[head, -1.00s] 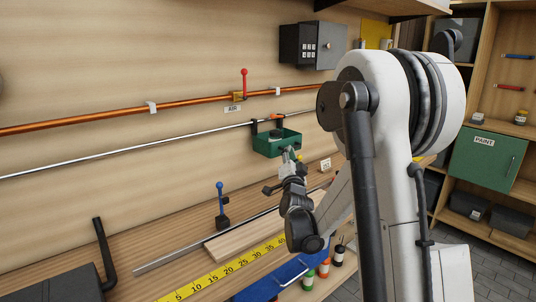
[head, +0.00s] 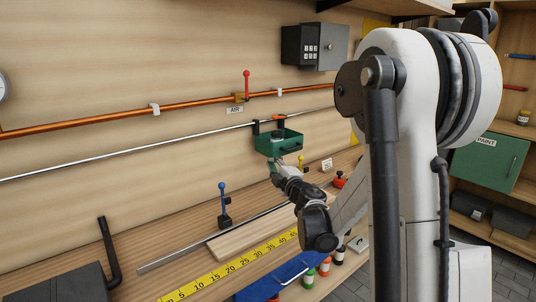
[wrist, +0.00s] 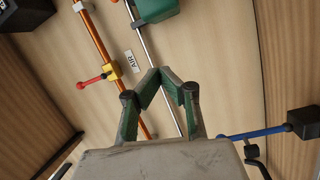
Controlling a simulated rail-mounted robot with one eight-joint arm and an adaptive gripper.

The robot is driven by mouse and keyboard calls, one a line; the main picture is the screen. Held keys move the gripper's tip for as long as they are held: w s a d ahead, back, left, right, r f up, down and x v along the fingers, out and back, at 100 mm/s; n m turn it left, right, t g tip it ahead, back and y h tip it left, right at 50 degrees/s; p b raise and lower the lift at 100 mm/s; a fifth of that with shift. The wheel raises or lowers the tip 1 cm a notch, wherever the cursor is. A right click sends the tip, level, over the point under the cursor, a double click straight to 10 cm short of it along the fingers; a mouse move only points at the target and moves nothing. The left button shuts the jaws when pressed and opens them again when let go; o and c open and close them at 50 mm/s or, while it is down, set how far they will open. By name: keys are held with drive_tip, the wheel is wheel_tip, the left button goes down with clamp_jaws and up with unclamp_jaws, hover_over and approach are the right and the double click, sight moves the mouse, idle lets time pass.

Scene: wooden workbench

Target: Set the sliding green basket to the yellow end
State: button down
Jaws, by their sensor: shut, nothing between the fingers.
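The green basket (head: 279,145) hangs from black hangers on a thin silver rail (head: 190,145) along the wall. A dark round item (head: 277,134) shows inside it. In the wrist view, part of the basket (wrist: 157,9) is at the top edge, beyond my fingers. My gripper (head: 272,164) is just below the basket's front left in the head view. In the wrist view, my gripper (wrist: 159,73) has its fingertips together with nothing between them, apart from the basket, with the silver rail behind. A yellow end on the rail cannot be made out; my arm hides the rail's right part.
Above the rail runs an orange pipe (head: 190,105) with a red-handled valve (head: 245,88). Below are a blue-handled lever (head: 223,203), a wooden board (head: 235,241) and a yellow measuring strip (head: 222,273). A dark keypad box (head: 303,46) is higher up.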

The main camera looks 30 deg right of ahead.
sight(282, 144)
drive_tip(key=w+d+f+n, duration=0.1)
drive_tip(key=w+d, duration=0.3)
drive_tip(key=w, duration=0.6)
drive_tip(key=shift+w+d+f+n+g+b, duration=0.25)
drive_tip(key=shift+n+g+b, duration=0.2)
drive_tip(key=shift+n, duration=0.35)
drive_tip(key=shift+r, duration=0.15)
